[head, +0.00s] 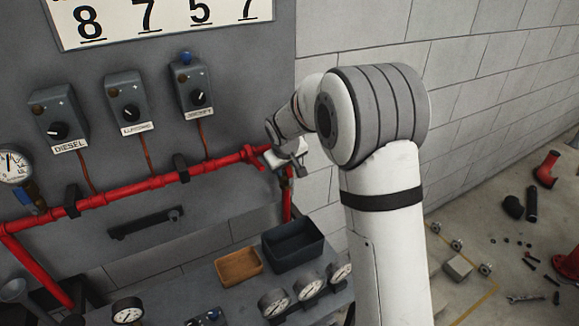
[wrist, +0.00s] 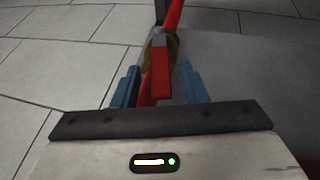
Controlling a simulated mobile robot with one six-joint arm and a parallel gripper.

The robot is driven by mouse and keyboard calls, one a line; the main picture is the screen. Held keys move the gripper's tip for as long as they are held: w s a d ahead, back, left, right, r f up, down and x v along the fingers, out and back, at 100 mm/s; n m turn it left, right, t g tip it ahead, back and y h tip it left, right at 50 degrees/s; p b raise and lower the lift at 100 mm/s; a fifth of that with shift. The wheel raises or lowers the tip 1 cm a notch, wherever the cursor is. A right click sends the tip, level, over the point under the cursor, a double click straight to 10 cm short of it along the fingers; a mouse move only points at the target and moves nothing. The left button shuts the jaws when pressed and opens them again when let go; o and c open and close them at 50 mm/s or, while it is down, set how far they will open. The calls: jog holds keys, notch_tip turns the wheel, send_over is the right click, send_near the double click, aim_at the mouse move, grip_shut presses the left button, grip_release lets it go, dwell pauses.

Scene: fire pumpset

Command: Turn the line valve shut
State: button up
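The line valve shows in the wrist view as a red lever (wrist: 160,72) in front of a brass-coloured body (wrist: 172,46) on a red pipe. The lever runs along the picture's upright direction. My gripper (wrist: 160,88) is open, with one blue finger on each side of the lever. A gap shows on both sides, though I cannot tell how deep the lever sits between the fingers. In the head view my gripper (head: 287,156) is at the right end of the red pipe (head: 130,189), where it turns down. There my gripper and wrist largely hide the valve.
Control boxes (head: 127,102) line the grey panel above the pipe. A gauge (head: 14,166) hangs at far left. Below are a dark bin (head: 293,247), a wooden tray (head: 238,266) and several gauges on a bench. Loose parts and red fittings (head: 546,169) lie on the right floor.

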jog(key=b+v, duration=0.1)
jog(key=v, duration=0.6)
jog(key=shift+s+r, duration=0.15)
jog(key=shift+r, duration=0.2)
jog(key=shift+d, duration=0.1)
jog(key=shift+c, duration=0.8)
jog(key=w+d+g+y, duration=0.1)
jog(key=d, duration=0.1)
jog(key=w+d+g+b, duration=0.1)
jog(key=d, duration=0.2)
jog(key=d+m+g+y, duration=0.1)
jog(key=d, duration=0.2)
jog(key=shift+w+d+r+y, duration=0.1)
jog(key=shift+w+d+y, duration=0.05)
jog(key=shift+w+y, duration=0.2)
jog(key=c, duration=0.6)
jog(key=d+r+y, duration=0.1)
jog(key=w+d+r+y, duration=0.1)
jog(key=d+r+n+y, duration=0.1)
jog(key=d+y, duration=0.1)
jog(key=shift+w+d+r+g+b, duration=0.1)
jog(key=shift+w+r+g+b, duration=0.2)
jog(key=shift+r+g+b, duration=0.1)
grip_shut()
jog(key=a+f+p, duration=0.3)
jog(key=a+f, duration=0.6)
jog(key=shift+s, duration=0.15)
